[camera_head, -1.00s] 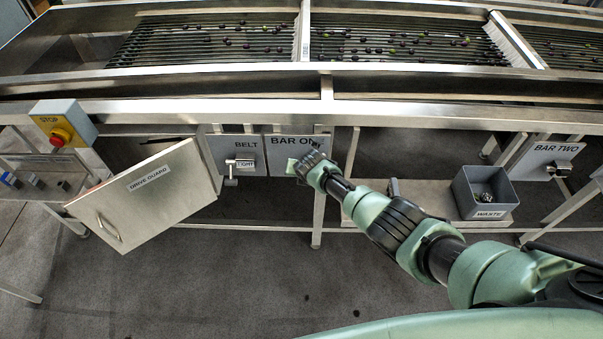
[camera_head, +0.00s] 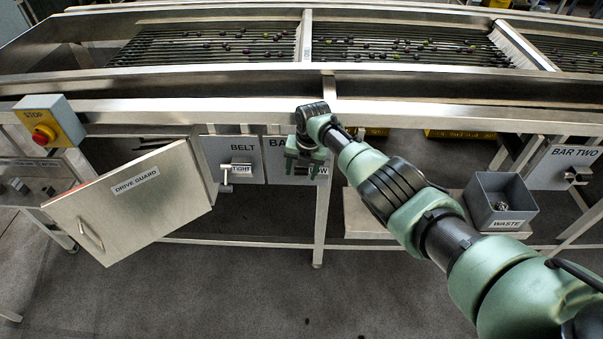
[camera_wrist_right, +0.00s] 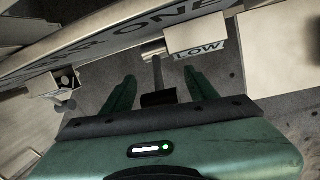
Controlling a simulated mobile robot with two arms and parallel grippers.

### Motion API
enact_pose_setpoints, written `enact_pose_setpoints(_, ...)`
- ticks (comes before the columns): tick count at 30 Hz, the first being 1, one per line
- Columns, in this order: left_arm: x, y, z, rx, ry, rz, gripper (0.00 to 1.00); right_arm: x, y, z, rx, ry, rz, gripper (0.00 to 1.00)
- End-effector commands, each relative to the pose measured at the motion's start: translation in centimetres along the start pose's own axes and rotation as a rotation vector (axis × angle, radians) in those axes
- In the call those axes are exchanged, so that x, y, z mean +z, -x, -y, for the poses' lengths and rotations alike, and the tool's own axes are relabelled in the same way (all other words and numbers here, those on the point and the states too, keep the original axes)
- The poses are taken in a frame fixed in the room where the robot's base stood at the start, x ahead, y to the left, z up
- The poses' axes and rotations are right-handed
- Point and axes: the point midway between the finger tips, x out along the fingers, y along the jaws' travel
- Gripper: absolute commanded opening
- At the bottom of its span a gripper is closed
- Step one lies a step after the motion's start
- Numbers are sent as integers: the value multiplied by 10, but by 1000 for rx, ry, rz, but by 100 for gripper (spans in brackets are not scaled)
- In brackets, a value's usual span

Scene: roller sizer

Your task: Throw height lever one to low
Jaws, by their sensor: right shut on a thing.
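Height lever one is on the BAR ONE panel (camera_head: 277,144), which my right arm partly covers. In the right wrist view the lever (camera_wrist_right: 157,72) is a thin metal rod with a dark grip. A LOW label (camera_wrist_right: 198,50) shows beside it, and also in the head view (camera_head: 320,171). My right gripper (camera_head: 306,160) is in front of this panel. In the right wrist view its green fingers (camera_wrist_right: 160,84) stand on both sides of the lever, shut on its dark grip. My left gripper is out of view.
The BELT panel has a lever marked TIGHT (camera_head: 240,168), just left. The open drive guard (camera_head: 130,203) sticks out at left, below the stop button box (camera_head: 50,122). A grey waste bin (camera_head: 500,205) stands at right. The frame rail (camera_head: 200,112) runs above the panels.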

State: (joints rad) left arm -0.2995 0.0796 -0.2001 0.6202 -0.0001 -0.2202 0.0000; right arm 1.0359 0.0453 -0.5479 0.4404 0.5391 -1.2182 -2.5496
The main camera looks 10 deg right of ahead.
Motion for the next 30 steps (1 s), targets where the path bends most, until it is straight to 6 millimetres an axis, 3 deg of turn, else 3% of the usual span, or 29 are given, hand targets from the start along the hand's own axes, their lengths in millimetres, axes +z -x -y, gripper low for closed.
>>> enact_pose_setpoints(8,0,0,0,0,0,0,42,-1,-1,2,-4,0,-4,0)
enact_pose_setpoints(9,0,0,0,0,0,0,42,-1,-1,2,-4,0,-4,69)
enact_pose_setpoints(10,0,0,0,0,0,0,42,-1,-1,2,-4,0,-4,77)
enact_pose_setpoints(22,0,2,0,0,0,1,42,0,3,0,-1,-1,0,79)
enact_pose_setpoints(30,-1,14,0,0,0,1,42,1,33,1,0,0,2,79)
